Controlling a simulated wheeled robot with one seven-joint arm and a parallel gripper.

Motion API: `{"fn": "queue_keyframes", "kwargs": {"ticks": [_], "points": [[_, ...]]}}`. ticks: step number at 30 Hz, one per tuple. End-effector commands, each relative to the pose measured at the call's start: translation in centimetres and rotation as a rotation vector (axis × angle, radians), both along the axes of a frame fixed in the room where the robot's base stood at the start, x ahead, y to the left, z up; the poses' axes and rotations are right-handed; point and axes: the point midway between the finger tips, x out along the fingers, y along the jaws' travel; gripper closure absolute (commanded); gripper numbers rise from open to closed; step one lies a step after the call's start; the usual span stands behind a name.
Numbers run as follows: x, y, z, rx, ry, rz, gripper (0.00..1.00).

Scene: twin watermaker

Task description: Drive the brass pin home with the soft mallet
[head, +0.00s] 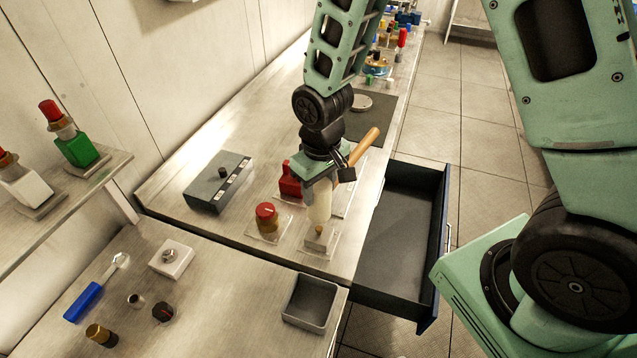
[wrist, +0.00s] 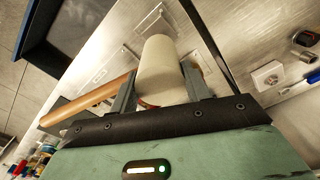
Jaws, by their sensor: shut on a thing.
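My gripper (head: 328,179) is shut on the soft mallet, whose cream head (head: 319,203) points down below the jaws. The mallet's wooden handle (head: 364,146) sticks out up and right in the head view. In the wrist view the mallet head (wrist: 160,68) sits between the two fingers and the handle (wrist: 88,102) runs to the left. The brass pin (head: 319,230) stands in a pale block (head: 320,241) on the bench, directly under the mallet head. I cannot tell whether head and pin touch. The wrist view does not clearly show the pin.
A red-topped brass part (head: 267,217) and a red bottle-like part (head: 290,181) stand close left of the mallet. A grey box (head: 219,183) lies farther left. An open drawer (head: 400,235) juts out at right. An empty grey tray (head: 310,302) stands in front.

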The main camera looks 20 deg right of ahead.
Motion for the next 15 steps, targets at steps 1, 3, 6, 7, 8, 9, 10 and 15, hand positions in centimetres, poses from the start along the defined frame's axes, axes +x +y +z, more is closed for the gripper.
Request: {"fn": "queue_keyframes", "kwargs": {"ticks": [1, 3, 6, 7, 8, 9, 10, 15], "points": [[0.1, 0.0, -0.7, 0.000, -0.001, 0.000, 0.98], [0.0, 0.0, -1.3, 0.000, -0.001, 0.000, 0.98], [0.0, 0.0, -2.2, 0.000, 0.000, 0.000, 0.98], [0.0, 0.0, -2.5, 0.000, 0.000, 0.000, 0.98], [0.0, 0.0, -2.7, 0.000, 0.000, 0.000, 0.98], [0.0, 0.0, -3.1, 0.000, 0.000, 0.000, 0.98], [0.0, 0.0, -3.3, 0.000, -0.001, 0.000, 0.98], [0.1, 0.0, -4.5, 0.001, -0.002, 0.000, 0.98]]}}
